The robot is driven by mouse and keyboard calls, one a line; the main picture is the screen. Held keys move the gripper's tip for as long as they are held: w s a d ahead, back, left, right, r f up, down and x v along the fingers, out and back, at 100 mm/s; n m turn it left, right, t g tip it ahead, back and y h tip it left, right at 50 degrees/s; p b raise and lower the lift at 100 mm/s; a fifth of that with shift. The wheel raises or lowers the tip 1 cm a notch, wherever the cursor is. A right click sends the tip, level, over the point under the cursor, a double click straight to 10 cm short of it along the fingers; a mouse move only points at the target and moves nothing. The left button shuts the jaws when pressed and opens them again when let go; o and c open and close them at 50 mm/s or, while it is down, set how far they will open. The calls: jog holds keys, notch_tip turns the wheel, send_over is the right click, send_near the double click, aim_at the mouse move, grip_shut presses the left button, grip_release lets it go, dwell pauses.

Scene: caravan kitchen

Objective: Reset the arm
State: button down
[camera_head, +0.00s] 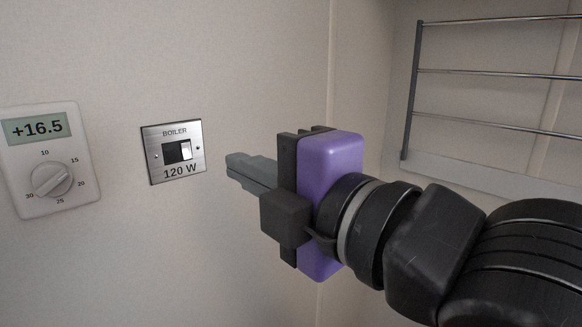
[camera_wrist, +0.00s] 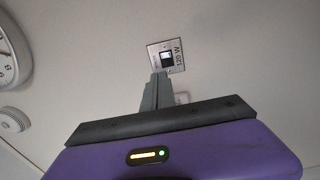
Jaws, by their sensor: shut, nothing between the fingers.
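My gripper (camera_head: 232,165) is a purple and black block with grey fingers, held out toward the wall in the head view. Its fingers are shut and empty. The fingertips point left, a little to the right of the boiler switch plate (camera_head: 174,151), with what looks like a gap. In the wrist view the closed fingers (camera_wrist: 159,78) reach up just below the same plate (camera_wrist: 164,46). My black arm runs back to the lower right of the head view.
A white thermostat (camera_head: 49,160) reading +16.5 is on the wall at left. A metal rail rack (camera_head: 412,90) is at upper right. The wrist view shows a round clock (camera_wrist: 12,50) and a round white fitting (camera_wrist: 14,120) at left.

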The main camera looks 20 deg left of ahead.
notch_tip(320, 180, up, 6)
jog(key=d+m+t+y, duration=0.2)
jog(key=m+y, duration=0.1)
jog(key=m, duration=0.1)
jog(key=w+d+m+t, duration=0.2)
jog(key=d+m+t, duration=0.3)
jog(key=d+m, duration=0.25)
jog(key=w+d+f+m+t+h, duration=0.2)
jog(key=d+f+m+t+h, duration=0.9)
jog(key=d+f+m, duration=0.55)
jog(key=s+d+f+m+g+h, duration=0.25)
jog(key=s+d+f+h, duration=0.2)
jog(key=f, duration=0.35)
jog(key=s+d+f+m+g+h, duration=0.1)
jog(key=s+d+f+m+h, duration=0.25)
jog(key=s+f, duration=0.35)
jog(key=s+d+f+n+g, duration=0.1)
jog(key=s+d+f+g, duration=0.1)
jog(key=s+f, duration=0.5)
jog(key=s+d+f+n+g, duration=0.1)
jog(key=s+d+f+g, duration=0.2)
jog(key=s+f, duration=0.4)
jog(key=s+g, duration=0.1)
jog(key=s, duration=0.3)
jog(key=shift+s+d+f+h, duration=0.25)
jog(key=shift+f+h, duration=0.05)
jog(key=shift+f, duration=0.05)
